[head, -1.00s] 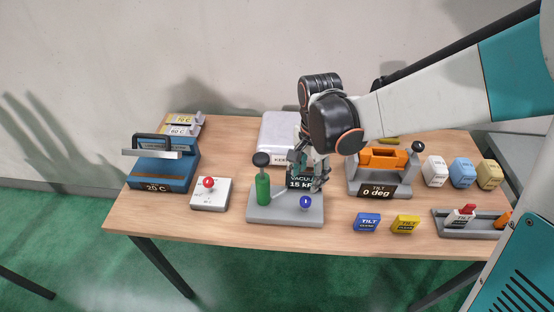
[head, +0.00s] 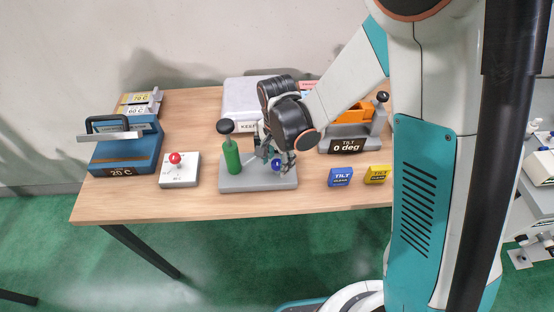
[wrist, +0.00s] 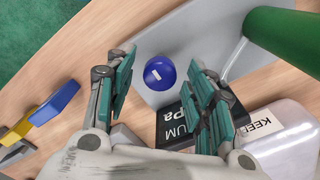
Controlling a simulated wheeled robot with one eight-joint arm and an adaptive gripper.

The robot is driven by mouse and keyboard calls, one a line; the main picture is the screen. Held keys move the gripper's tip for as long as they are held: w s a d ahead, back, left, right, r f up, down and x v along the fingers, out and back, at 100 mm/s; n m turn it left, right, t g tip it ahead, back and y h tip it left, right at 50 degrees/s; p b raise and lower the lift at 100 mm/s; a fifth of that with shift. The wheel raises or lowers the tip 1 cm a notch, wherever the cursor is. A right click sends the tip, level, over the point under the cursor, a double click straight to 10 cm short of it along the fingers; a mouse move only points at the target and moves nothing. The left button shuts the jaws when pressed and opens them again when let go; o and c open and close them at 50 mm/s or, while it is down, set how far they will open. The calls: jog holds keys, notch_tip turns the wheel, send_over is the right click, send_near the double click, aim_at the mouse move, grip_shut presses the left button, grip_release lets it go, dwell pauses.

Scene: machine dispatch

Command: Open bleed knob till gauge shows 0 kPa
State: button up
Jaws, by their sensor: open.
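The blue bleed knob (head: 277,165) with a white mark sits on the grey pump base (head: 235,184), right of the green pump cylinder (head: 232,157) with its black handle ball. In the wrist view the blue knob (wrist: 159,73) lies between and beyond the fingertips. My gripper (head: 273,157) is open, its fingers around or just above the knob; I cannot tell if they touch it. The dark vacuum gauge (wrist: 178,122) is partly covered by a finger in the wrist view, and only "UM" and "Pa" show. Its number is hidden in both current views.
A red-knobbed white box (head: 180,172) and a blue heater (head: 125,150) stand left. The white KEEP box (head: 245,95) is behind the pump. The tilt stand (head: 350,138) is to the right, with blue (head: 340,177) and yellow (head: 377,174) blocks in front. Floor is free before the table.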

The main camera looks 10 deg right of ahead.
jog(key=c, duration=1.1)
jog(key=shift+o, duration=0.2)
jog(key=shift+n, duration=0.3)
jog(key=n+b, duration=0.2)
jog(key=n, duration=0.1)
jog(key=shift+f+n, duration=0.1)
jog(key=shift+n, duration=0.2)
jog(key=n+b, duration=0.1)
jog(key=n, duration=0.3)
jog(key=shift+n+b, duration=0.3)
jog(key=shift+b, duration=0.1)
jog(key=n+b, duration=0.1)
jog(key=n, duration=0.3)
jog(key=n+b, duration=0.1)
jog(key=n, duration=0.4)
